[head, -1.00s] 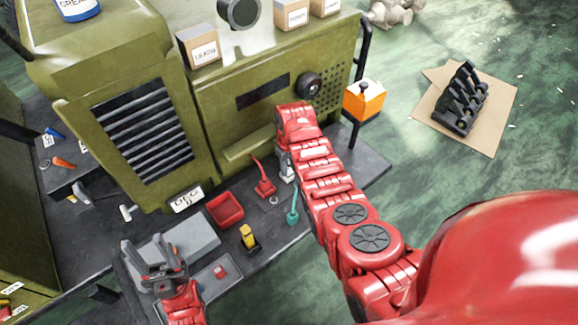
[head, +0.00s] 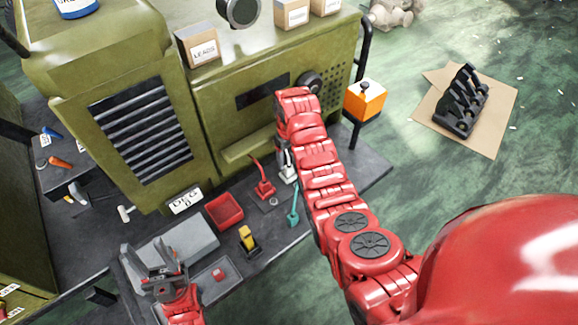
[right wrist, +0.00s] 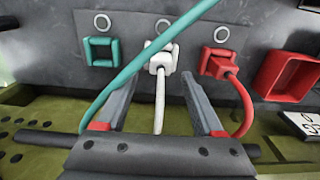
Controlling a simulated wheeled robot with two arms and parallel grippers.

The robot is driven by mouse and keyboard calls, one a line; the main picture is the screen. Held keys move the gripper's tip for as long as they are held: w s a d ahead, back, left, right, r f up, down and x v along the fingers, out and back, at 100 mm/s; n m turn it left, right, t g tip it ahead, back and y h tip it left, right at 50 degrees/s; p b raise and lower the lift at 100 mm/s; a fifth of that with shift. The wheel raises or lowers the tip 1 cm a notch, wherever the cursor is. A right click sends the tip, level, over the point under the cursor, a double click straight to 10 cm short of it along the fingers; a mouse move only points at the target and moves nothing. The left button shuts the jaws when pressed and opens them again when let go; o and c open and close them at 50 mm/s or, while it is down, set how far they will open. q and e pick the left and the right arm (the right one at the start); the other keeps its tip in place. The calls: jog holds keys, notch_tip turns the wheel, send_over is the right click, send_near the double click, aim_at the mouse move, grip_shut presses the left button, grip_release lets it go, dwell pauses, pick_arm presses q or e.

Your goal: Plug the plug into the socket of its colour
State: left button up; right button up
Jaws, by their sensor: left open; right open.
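A teal plug (head: 293,216) stands near the bench's front edge in the head view, its teal cable (right wrist: 145,62) running diagonally across the right wrist view. The teal socket (right wrist: 101,52) is an empty square frame. A white plug (right wrist: 161,64) with a white cable sits in the middle socket, and a red plug (right wrist: 217,65) with a red cable sits in the socket right of it. My right gripper (right wrist: 160,80) is open, its fingers pointing at the white plug, one to each side of its cable. My left gripper (head: 165,272) is open and empty over the bench's front left.
A red tray (head: 224,211) and a yellow-and-black item (head: 248,240) are on the bench, left of the plugs. The olive cabinet (head: 225,125) rises behind. An orange box (head: 365,101) is to the right.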

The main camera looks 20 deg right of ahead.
aim_at(289, 166)
notch_tip(289, 166, up, 4)
jog(key=shift+f+b, duration=0.2)
jog(key=shift+b, duration=0.2)
notch_tip(289, 166, up, 3)
jog(key=p, duration=0.3)
jog(key=shift+s+r, duration=0.1)
jog(key=shift+r, duration=0.1)
jog(key=shift+f, duration=0.1)
